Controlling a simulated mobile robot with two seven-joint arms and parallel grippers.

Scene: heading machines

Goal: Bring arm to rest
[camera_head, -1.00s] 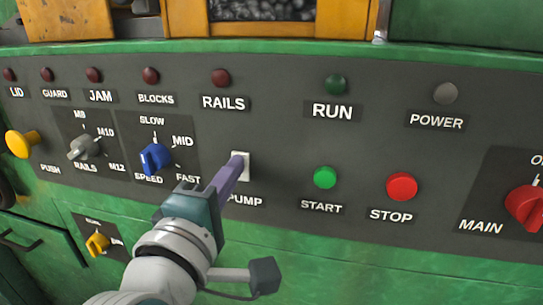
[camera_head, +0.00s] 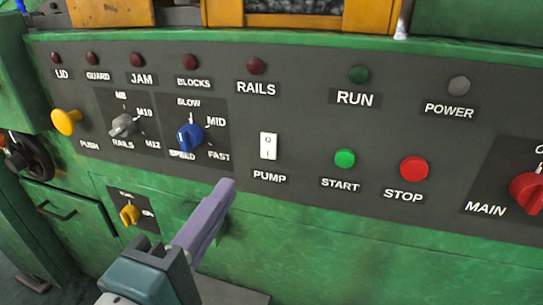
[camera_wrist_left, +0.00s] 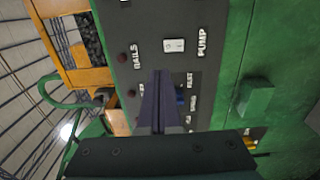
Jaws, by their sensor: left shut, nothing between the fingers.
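My left gripper (camera_head: 222,190) is in the lower middle of the head view, its purple fingers shut together and empty. It is below and to the left of the white PUMP rocker switch (camera_head: 268,146) and stands apart from it. In the left wrist view my shut fingers (camera_wrist_left: 158,80) point toward the dark control panel, with the PUMP switch (camera_wrist_left: 174,45) beyond their tips. My right gripper is not in view.
The dark panel (camera_head: 310,120) on the green machine carries a blue SPEED knob (camera_head: 190,138), a grey RAILS knob (camera_head: 122,126), a yellow PUSH button (camera_head: 66,122), green START (camera_head: 344,158), red STOP (camera_head: 414,168) and a red MAIN switch (camera_head: 527,193). A yellow knob (camera_head: 129,215) sits lower left.

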